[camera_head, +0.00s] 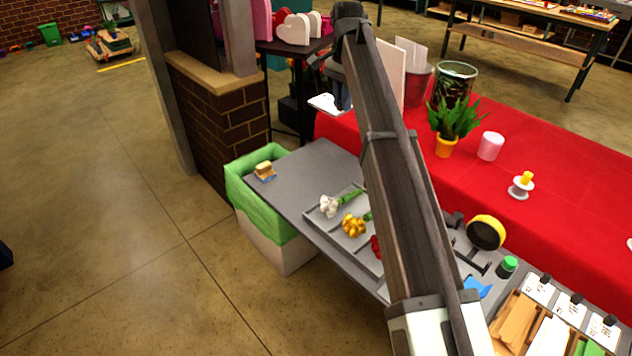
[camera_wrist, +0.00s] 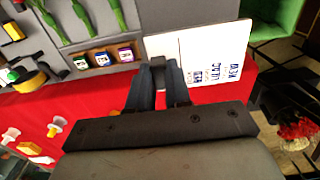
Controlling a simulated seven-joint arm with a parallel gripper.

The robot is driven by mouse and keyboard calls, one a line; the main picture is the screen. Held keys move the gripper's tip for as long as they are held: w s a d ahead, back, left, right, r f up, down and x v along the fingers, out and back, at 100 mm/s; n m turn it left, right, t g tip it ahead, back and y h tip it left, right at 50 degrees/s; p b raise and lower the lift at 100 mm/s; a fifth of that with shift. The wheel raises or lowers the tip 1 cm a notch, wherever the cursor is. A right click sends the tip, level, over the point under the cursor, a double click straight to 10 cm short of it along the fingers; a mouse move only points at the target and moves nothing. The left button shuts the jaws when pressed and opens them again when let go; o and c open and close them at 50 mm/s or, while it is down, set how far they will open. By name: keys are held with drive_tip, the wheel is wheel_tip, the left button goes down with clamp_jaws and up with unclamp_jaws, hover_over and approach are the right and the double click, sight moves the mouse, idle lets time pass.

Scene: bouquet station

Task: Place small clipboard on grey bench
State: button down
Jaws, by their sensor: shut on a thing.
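The small clipboard (camera_wrist: 208,52) is a white board with dark and blue writing and a dark clip at one end. My gripper (camera_wrist: 164,78) is shut on its clip end in the wrist view. In the head view the clipboard (camera_head: 325,103) shows as a thin white slab beside my gripper (camera_head: 342,95), partly hidden by my arm. It is held up near the far left end of the red-covered table. The grey bench (camera_head: 312,172) runs in front of that table, with a bare stretch at its left end.
A green-lined bin (camera_head: 245,195) stands at the bench's left end. A potted plant (camera_head: 455,122) and pink candle (camera_head: 490,146) stand on the red cloth (camera_head: 570,195).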

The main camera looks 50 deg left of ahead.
drive_tip(key=f, duration=2.3)
drive_tip(key=shift+w+d+f, duration=0.15)
drive_tip(key=shift+w+f, duration=0.05)
drive_tip(key=shift+f, duration=0.15)
drive_tip(key=shift+f, duration=0.15)
drive_tip(key=c, duration=1.1)
unclamp_jaws()
drive_tip(key=shift+o, duration=0.2)
wheel_tip(320, 180, up, 12)
drive_tip(key=shift+r, duration=0.2)
